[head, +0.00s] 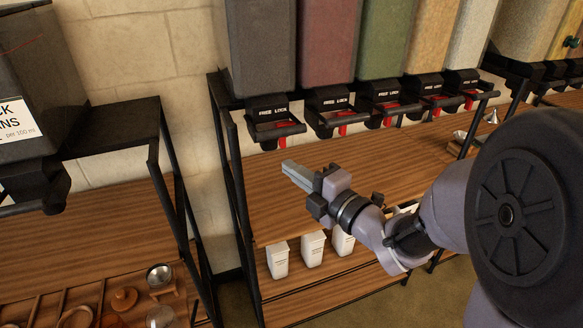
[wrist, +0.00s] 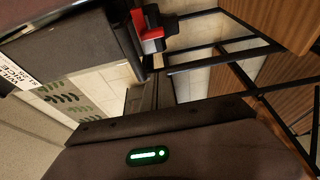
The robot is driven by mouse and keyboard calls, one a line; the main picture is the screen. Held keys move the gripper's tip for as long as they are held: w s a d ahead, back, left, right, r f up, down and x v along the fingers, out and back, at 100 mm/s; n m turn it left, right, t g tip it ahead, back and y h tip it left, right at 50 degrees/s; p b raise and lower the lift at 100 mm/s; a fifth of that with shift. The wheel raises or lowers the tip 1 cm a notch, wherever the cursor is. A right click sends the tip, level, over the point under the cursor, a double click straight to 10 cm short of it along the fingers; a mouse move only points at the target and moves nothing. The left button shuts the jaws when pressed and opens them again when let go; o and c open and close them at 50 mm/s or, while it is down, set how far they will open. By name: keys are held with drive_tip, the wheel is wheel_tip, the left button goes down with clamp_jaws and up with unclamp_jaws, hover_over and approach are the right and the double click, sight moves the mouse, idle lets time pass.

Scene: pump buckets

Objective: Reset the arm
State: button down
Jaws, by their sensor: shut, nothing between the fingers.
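My gripper (head: 297,176) is in the head view, held over the wooden shelf (head: 262,205) below the row of dispensers. Its fingers are together with nothing between them, and they point to the upper left. My arm reaches in from the right side of the head view, bent at the wrist. In the wrist view, the closed fingers (wrist: 142,98) point up the picture toward a black dispenser outlet with a red part (wrist: 150,38).
Tall dispensers in grey, red (head: 326,42), green (head: 385,38) and tan hang above black outlets (head: 272,122) with red levers. White containers (head: 277,260) stand on the lower shelf. A black-framed rack (head: 108,133) is at left. The upper shelf around my gripper looks clear.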

drive_tip(key=d+r+m+h, duration=0.2)
drive_tip(key=d+m+h, duration=0.5)
drive_tip(key=m, duration=0.2)
drive_tip(key=s+d+f+m+g+h, duration=0.25)
drive_tip(key=s+d+m+h, duration=0.2)
drive_tip(key=s+m, duration=0.4)
drive_tip(key=s+a+f+m+g+y, duration=0.1)
drive_tip(key=s+a+f+m+g, duration=0.1)
drive_tip(key=s+m, duration=0.4)
drive_tip(key=s+a+f+m+g+y, duration=0.1)
drive_tip(key=s+a+m+g, duration=0.3)
drive_tip(key=s, duration=0.6)
drive_tip(key=shift+s+a+f+m+y, duration=0.45)
drive_tip(key=shift+m+y, duration=0.1)
drive_tip(key=shift+m, duration=0.4)
drive_tip(key=shift+w+g, duration=0.1)
drive_tip(key=shift+g, duration=0.15)
